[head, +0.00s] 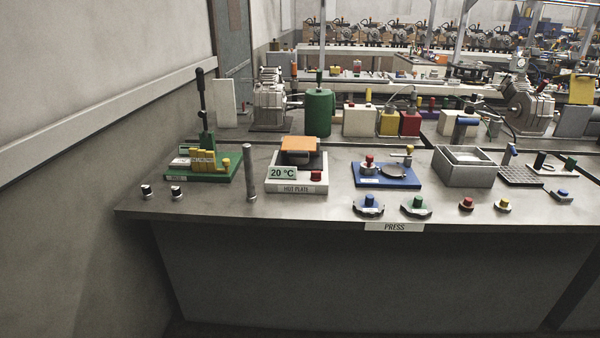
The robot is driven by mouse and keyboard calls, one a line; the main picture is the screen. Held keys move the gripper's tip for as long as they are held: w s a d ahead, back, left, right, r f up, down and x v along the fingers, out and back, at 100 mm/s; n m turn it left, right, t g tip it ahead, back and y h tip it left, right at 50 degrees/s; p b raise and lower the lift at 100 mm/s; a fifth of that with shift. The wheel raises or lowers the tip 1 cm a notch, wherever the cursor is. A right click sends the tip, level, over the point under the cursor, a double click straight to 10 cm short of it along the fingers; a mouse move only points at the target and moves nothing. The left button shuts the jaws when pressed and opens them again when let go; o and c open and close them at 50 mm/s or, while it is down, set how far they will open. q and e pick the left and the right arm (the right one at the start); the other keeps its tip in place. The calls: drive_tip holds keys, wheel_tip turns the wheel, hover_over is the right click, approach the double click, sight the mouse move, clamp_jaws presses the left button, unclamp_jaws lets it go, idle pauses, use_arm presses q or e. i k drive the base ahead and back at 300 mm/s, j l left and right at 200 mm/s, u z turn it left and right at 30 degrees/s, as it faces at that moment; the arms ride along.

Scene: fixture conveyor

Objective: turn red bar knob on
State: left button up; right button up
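Several red controls are in the head view, and I cannot tell from their small size which one is the bar knob. A red knob (316,176) sits on the front right of the white hot plate unit (296,188), beside its display (283,173) reading 20 °C. Another red knob (369,161) stands on a blue board (387,180) to its right. A small red button (467,203) on a pale base is near the table's front edge. Neither of my grippers is in view.
A grey table (330,210) bears everything. An orange-topped block (299,145) sits on the hot plate. A grey post (251,175) and a green board with a black lever (202,110) stand left. Blue (369,203) and green (417,204) knobs and a metal box (463,172) are right.

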sight(316, 175)
drive_tip(key=i+l+z, duration=0.2)
drive_tip(key=i, duration=0.3)
drive_tip(key=i+l+z, duration=0.2)
drive_tip(key=i+l, duration=0.15)
drive_tip(key=i, duration=0.15)
drive_tip(key=i+l+z, duration=0.2)
drive_tip(key=i, duration=0.3)
drive_tip(key=k+l+u, duration=0.15)
drive_tip(key=u, duration=0.2)
drive_tip(key=i+j+z, duration=0.15)
drive_tip(key=z, duration=0.2)
